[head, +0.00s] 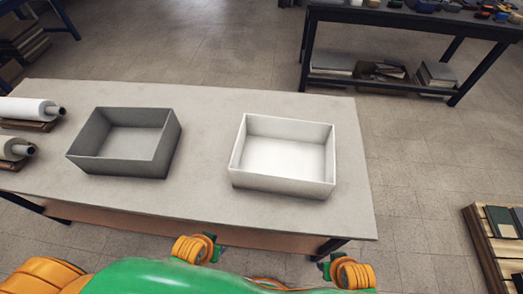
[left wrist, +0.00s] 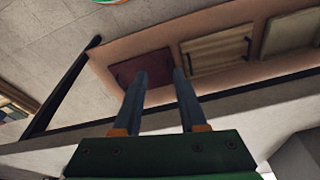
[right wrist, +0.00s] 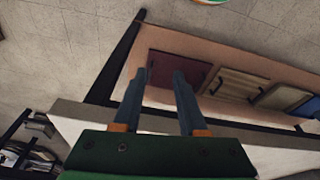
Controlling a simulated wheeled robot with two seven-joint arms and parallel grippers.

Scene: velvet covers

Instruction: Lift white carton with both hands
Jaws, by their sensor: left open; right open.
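The white carton (head: 280,185) is an open-topped, empty box standing upright on the right half of the pale table. My left gripper (left wrist: 160,73) is open in the left wrist view, with nothing between its fingers. My right gripper (right wrist: 161,73) is open and empty in the right wrist view. Neither gripper's fingers show in the head view, where only orange and green parts of my arms appear at the bottom, in front of the table. Neither gripper touches the carton as far as I see; I cannot clearly make out the carton in the wrist views.
A grey open box (head: 112,167) stands left of the carton on the table (head: 205,190), with a bare gap between. White rolls (head: 28,109) lie at the left edge. A dark bench (head: 415,20) stands behind. A slatted pallet (head: 483,240) is at right.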

